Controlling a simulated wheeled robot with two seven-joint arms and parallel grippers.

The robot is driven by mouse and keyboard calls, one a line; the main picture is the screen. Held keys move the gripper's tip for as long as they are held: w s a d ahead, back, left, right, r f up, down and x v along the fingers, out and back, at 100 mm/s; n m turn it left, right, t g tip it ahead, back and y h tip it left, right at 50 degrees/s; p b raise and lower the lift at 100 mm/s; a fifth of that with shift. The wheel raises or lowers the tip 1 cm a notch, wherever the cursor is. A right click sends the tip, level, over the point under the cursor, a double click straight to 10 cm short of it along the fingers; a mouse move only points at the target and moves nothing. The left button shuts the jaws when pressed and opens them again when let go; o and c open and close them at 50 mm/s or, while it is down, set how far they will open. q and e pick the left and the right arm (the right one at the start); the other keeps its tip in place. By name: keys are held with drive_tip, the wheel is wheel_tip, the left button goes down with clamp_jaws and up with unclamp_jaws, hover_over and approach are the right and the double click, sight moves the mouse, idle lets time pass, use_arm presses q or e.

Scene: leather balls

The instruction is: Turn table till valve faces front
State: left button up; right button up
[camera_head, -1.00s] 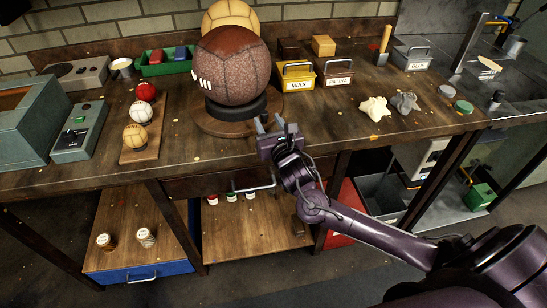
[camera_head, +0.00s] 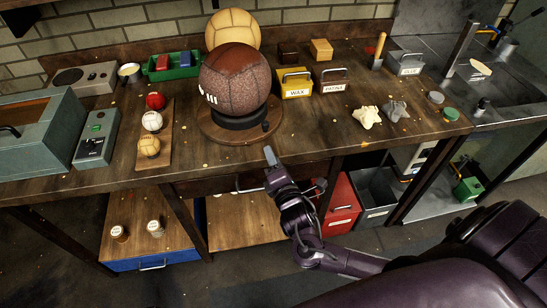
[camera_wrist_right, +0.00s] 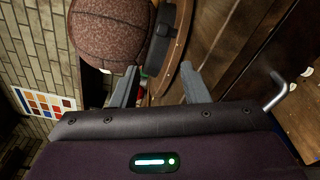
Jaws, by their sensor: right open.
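The brown leather ball (camera_head: 236,78) sits on a black ring (camera_head: 240,119) on the round wooden turntable (camera_head: 214,129). White lacing (camera_head: 208,97) shows at the ball's left side; I cannot make out a valve on the visible surface. My right gripper (camera_head: 271,156) is open and empty at the bench's front edge, in front of and slightly right of the turntable, apart from it. In the right wrist view, the ball (camera_wrist_right: 110,35) and turntable rim (camera_wrist_right: 178,65) lie beyond the two spread fingers (camera_wrist_right: 160,88). My left gripper is out of view.
A yellow WAX bin (camera_head: 295,86) and a brown PATINA bin (camera_head: 334,82) stand right of the turntable. A rack with three small balls (camera_head: 150,147) stands left. A pale ball (camera_head: 233,30) is behind. A drawer handle (camera_head: 250,187) sits below the bench edge.

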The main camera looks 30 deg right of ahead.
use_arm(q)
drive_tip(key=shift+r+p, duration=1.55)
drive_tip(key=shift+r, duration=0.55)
use_arm(e)
drive_tip(key=shift+s+a+r+m, duration=0.2)
drive_tip(key=shift+s+m, duration=0.3)
drive_tip(key=shift+m, duration=0.35)
drive_tip(key=shift+s+a+r+m, duration=0.1)
drive_tip(key=shift+s+a+m, duration=0.25)
drive_tip(key=shift+s+m, duration=0.35)
drive_tip(key=shift+s+a+r+m, duration=0.1)
drive_tip(key=shift+s+a+m, duration=0.2)
drive_tip(key=shift+m, duration=0.65)
drive_tip(key=shift+d, duration=0.1)
